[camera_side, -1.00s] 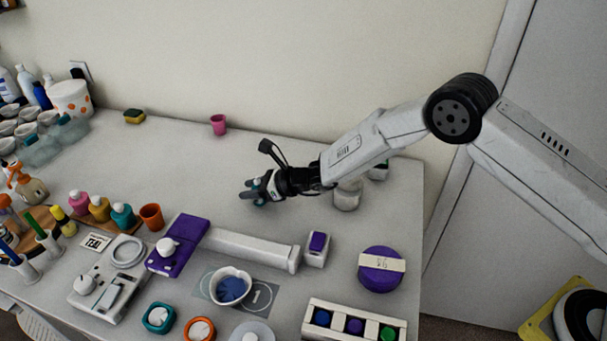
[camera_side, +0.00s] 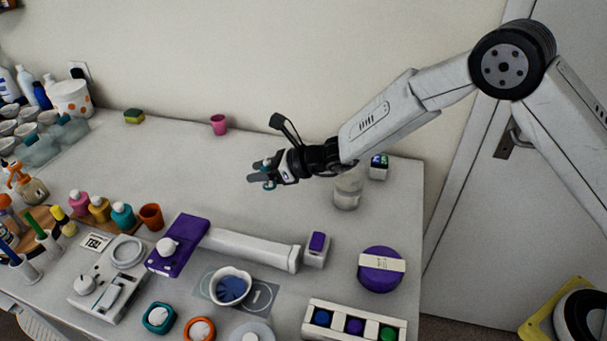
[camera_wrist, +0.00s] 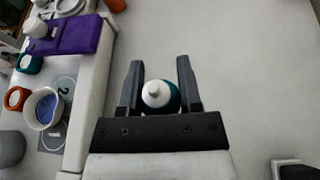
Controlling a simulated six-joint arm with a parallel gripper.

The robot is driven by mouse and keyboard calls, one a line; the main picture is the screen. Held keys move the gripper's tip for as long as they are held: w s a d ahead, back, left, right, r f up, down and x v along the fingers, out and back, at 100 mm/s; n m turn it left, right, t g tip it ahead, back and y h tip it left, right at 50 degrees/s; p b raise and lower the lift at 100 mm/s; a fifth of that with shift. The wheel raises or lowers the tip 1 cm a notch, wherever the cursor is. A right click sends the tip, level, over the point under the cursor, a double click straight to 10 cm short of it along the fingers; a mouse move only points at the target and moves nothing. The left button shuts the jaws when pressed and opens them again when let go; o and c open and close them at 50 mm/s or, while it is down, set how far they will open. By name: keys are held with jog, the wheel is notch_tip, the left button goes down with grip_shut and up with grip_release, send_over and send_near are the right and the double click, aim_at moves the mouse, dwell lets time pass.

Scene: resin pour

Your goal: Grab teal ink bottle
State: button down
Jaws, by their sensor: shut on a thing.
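My gripper (camera_side: 261,177) is up over the back middle of the table. In the wrist view my gripper (camera_wrist: 159,80) is shut on a teal ink bottle (camera_wrist: 172,103) with a white rounded cap. The bottle sits between the two dark fingers, close to the palm, and is seen from its cap end. In the side view only a small teal part of the held bottle (camera_side: 269,185) shows by the fingers; the rest is hidden.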

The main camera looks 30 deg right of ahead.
jog(key=s+d+r, duration=0.3)
jog(key=s+r, duration=0.2)
jog(key=s, duration=0.4)
jog(key=shift+s+d+r, duration=0.2)
jog(key=shift+d, duration=0.2)
